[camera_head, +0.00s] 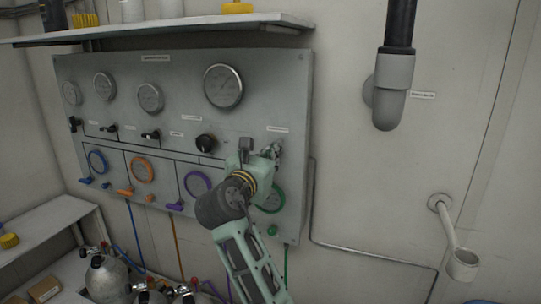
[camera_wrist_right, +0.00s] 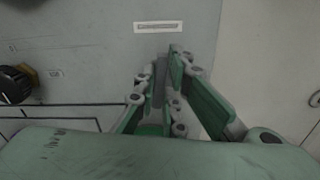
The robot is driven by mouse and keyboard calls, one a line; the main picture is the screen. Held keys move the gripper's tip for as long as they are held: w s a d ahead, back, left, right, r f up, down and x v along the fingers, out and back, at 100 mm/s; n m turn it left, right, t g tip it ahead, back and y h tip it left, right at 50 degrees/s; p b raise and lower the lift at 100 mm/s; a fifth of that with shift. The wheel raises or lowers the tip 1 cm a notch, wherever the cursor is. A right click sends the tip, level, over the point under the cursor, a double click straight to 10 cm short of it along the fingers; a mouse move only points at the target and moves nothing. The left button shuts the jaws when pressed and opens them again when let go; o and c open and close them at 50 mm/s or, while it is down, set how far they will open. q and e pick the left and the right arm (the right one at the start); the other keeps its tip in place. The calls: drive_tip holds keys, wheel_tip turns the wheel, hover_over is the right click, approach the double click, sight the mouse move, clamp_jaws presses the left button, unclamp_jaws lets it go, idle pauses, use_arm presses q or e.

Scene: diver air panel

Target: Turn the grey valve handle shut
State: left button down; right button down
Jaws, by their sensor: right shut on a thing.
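The grey valve handle (camera_wrist_right: 160,74) shows in the right wrist view as a narrow grey piece between my fingers, on the panel below a small white label. Most of it is hidden by the fingers. My right gripper (camera_head: 268,153) is at the right side of the grey panel (camera_head: 110,75) in the head view, above the green ring gauge (camera_head: 271,200). In the right wrist view the same gripper (camera_wrist_right: 161,88) is shut on the handle, with a finger on either side. My left gripper is in neither view.
A black knob (camera_head: 205,143) sits left of my gripper. Round gauges (camera_head: 223,86) line the panel's top, under a shelf (camera_head: 170,28). Coloured hoses and cylinders (camera_head: 106,276) stand below. A grey pipe (camera_head: 394,75) and a wall bracket (camera_head: 460,262) are to the right.

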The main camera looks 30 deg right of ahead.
idle(0.4)
drive_tip(key=shift+s+d+f+m+b, duration=0.15)
drive_tip(key=shift+m+b, duration=0.4)
drive_tip(key=shift+m, duration=2.15)
drive_tip(key=shift+w+a+f+m+b, duration=0.15)
drive_tip(key=shift+m+b, duration=0.4)
drive_tip(key=shift+m, duration=2.15)
drive_tip(key=shift+s+d+f+m+b, duration=0.2)
drive_tip(key=shift+m+b, duration=0.35)
drive_tip(key=shift+m, duration=2.15)
drive_tip(key=c, duration=1.8)
unclamp_jaws()
drive_tip(key=shift+s+r, duration=0.1)
drive_tip(key=shift+c, duration=0.2)
drive_tip(key=shift+r, duration=0.1)
